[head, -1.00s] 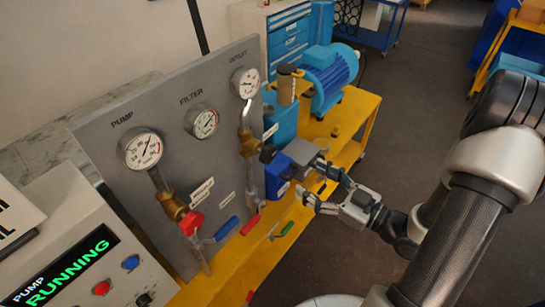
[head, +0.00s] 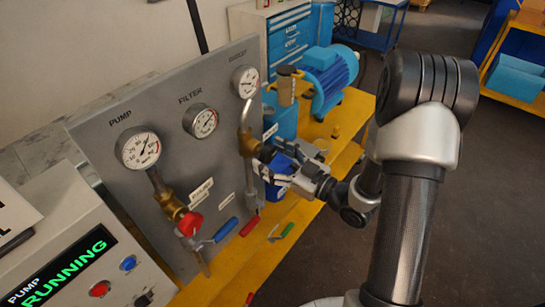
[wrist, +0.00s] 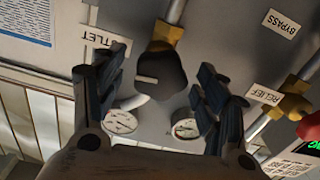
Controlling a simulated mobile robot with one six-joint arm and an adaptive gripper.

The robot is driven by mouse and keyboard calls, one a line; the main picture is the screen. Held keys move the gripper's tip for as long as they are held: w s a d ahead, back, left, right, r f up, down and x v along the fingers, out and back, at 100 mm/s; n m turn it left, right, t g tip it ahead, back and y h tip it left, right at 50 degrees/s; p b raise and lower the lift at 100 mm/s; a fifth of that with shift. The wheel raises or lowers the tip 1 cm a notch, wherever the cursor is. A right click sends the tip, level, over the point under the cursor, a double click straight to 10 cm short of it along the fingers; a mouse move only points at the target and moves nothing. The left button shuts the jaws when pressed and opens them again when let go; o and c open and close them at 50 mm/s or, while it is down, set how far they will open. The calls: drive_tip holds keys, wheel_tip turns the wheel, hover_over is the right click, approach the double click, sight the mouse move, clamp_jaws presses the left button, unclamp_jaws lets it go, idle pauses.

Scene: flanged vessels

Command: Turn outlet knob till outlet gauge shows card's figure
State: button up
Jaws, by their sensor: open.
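The outlet gauge (head: 246,82) is a round white dial at the panel's upper right; its figure is too small to read. The dark outlet knob (head: 267,153) sits on the brass valve below it. In the wrist view the knob (wrist: 162,74) lies between the fingers of my gripper (wrist: 153,78), which is open. I cannot tell whether a finger touches it. In the head view my gripper (head: 285,164) is just right of the knob. A white card (head: 14,222) is cut off at the left edge; its figure cannot be read.
The grey panel also bears the pump gauge (head: 138,148), the filter gauge (head: 201,121) and a red knob (head: 190,224). Blue and red lever handles stick out low on the panel. A yellow bench (head: 225,272) runs below. A blue motor (head: 328,75) stands behind.

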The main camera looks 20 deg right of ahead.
drive_tip(key=c, duration=1.1)
drive_tip(key=shift+o, duration=0.2)
drive_tip(key=shift+m, duration=0.4)
drive_tip(key=shift+m+p, duration=1.45)
drive_tip(key=shift+m, duration=1.25)
drive_tip(key=o, duration=1.1)
drive_tip(key=shift+c, duration=0.2)
